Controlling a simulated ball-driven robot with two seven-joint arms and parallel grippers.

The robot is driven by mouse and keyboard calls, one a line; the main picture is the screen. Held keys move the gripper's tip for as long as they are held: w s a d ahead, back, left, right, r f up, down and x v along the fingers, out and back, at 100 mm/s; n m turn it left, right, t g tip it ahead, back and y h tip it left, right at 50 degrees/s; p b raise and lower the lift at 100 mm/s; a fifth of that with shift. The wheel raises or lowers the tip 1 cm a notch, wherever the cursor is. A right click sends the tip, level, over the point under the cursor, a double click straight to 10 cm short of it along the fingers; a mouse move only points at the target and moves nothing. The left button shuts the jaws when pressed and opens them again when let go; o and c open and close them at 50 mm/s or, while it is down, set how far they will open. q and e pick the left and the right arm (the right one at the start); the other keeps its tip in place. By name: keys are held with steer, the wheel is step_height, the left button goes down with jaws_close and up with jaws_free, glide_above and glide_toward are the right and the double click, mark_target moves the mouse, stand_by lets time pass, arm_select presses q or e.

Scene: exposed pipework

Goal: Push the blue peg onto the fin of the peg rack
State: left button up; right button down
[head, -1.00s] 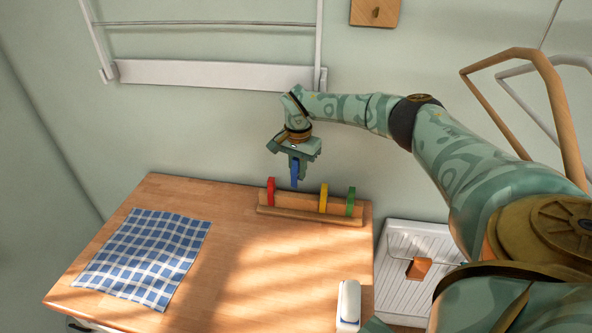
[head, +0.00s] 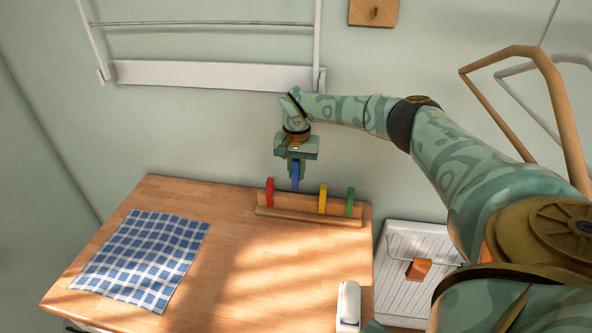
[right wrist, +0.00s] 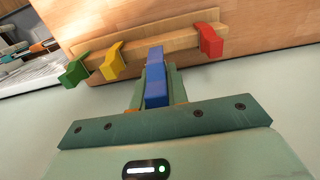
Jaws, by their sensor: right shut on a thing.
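The wooden peg rack (head: 285,206) lies at the back edge of the wooden worktop. A red peg (head: 270,192), a yellow peg (head: 322,198) and a green peg (head: 349,202) stand on it. My right gripper (head: 295,172) is shut on the blue peg (head: 295,182) and holds it upright at the rack, in the space between red and yellow. In the right wrist view the blue peg (right wrist: 155,82) points toward the rack (right wrist: 150,48). I cannot tell whether its lower end touches the fin. My left gripper is out of view.
A blue-and-white checked cloth (head: 140,258) lies on the left of the worktop (head: 225,270). A white object (head: 348,304) stands near its right front edge. A white ribbed panel (head: 400,290) is at the right. The worktop in front of the rack is clear.

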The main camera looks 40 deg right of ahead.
mark_target(297, 196)
step_height(297, 196, down, 3)
steer(key=b, duration=0.2)
steer(key=shift+f+b, duration=0.2)
steer(key=shift+b, duration=0.15)
steer(key=shift+f+b, duration=0.35)
steer(key=shift+f, duration=0.55)
steer(key=shift+f+b, duration=0.4)
steer(key=shift+f, duration=0.4)
steer(key=c, duration=1.3)
jaws_free()
steer(key=shift+r+p, duration=3)
steer(key=shift+r, duration=0.55)
steer(key=shift+f, duration=0.15)
